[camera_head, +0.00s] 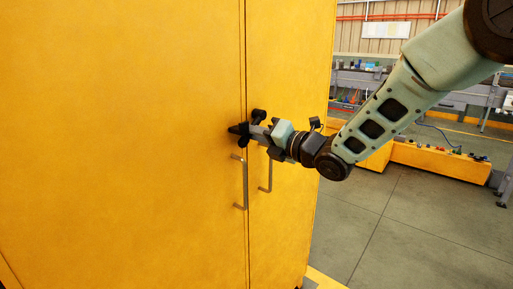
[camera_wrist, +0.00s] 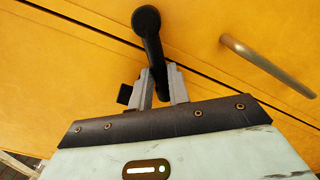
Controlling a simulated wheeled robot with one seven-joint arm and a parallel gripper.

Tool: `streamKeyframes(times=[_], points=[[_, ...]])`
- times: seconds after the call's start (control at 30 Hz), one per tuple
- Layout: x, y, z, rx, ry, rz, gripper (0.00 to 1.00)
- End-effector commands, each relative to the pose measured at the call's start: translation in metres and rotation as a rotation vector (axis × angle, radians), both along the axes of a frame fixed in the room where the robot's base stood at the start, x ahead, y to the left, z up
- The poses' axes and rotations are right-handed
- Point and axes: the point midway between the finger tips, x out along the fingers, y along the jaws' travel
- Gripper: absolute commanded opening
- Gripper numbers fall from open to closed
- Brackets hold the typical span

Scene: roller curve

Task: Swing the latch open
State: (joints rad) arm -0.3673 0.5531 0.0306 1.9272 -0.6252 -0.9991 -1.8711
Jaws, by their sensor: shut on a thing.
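The latch is a black lever with a rounded end (camera_wrist: 147,22), and in the wrist view it reaches down between my gripper's fingers. My gripper (camera_wrist: 160,84) is shut on the latch's lower part. In the head view my gripper (camera_head: 258,131) is at the seam between the two doors of the yellow cabinet (camera_head: 120,140). The dark latch (camera_head: 237,129) shows there just left of the fingers, partly hidden by them. The doors look closed, with a thin dark seam between them.
Two metal bar handles sit below the latch, one on the left door (camera_head: 244,185) and one on the right door (camera_head: 269,175). One handle (camera_wrist: 265,62) is near my gripper in the wrist view. Open floor (camera_head: 400,215) lies right of the cabinet, with workbenches behind.

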Motion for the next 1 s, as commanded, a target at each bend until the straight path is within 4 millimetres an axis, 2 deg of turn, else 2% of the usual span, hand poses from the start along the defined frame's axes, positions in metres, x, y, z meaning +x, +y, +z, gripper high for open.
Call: streamKeyframes(times=[0.03, 0.13, 0.53, 1.0], points=[[0.001, -0.001, -0.012, -0.018, -0.029, -0.001, 0.00], [0.003, -0.002, -0.015, -0.060, -0.083, -0.001, 0.00], [0.013, -0.010, -0.025, -0.232, -0.301, -0.002, 0.00], [0.026, -0.020, -0.027, -0.413, -0.529, -0.003, 0.00]])
